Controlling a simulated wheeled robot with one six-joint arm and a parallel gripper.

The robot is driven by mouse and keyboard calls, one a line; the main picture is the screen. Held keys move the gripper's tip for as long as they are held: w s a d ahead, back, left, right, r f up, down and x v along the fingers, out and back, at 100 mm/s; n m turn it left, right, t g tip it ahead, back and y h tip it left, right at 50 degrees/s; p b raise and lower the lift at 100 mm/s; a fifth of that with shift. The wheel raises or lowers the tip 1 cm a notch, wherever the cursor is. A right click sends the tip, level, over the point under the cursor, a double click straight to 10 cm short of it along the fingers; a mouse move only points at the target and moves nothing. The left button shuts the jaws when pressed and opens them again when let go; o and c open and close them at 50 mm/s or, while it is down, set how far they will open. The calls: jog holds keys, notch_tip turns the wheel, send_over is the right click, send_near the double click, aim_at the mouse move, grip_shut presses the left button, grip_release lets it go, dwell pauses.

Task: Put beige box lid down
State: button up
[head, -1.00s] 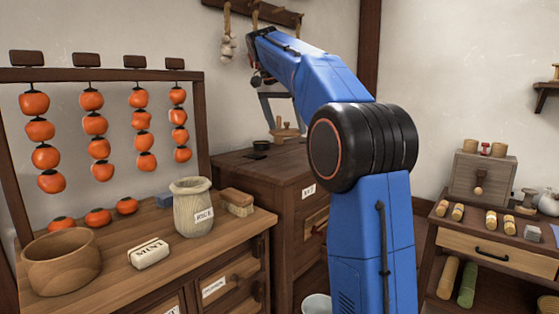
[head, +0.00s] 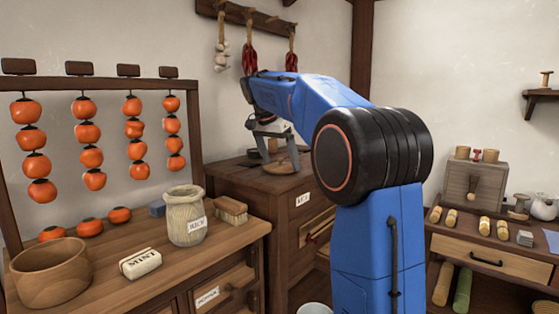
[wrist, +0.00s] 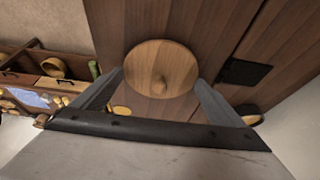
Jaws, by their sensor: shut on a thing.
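The beige box lid (wrist: 178,62) shows in the wrist view as a round, light brown wooden disc with a small knob on top. My gripper (wrist: 160,80) has one finger at each side of the disc and is shut on it. In the head view my gripper (head: 272,140) points down at the back cabinet, with the lid (head: 284,165) low over or on its top. I cannot tell whether the lid touches the top. No box is clearly visible beneath it.
The dark wooden cabinet (head: 250,177) has a small black piece (wrist: 245,72) on top beside the lid. The left counter holds a bowl (head: 50,275), a MINT block (head: 140,263), a jar (head: 187,225) and a brush (head: 231,210). Garlic and peppers hang behind my arm.

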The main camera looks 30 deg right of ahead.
jog(key=shift+f, duration=0.1)
jog(key=o, duration=0.7)
jog(key=shift+o, duration=0.2)
jog(key=v, duration=1.2)
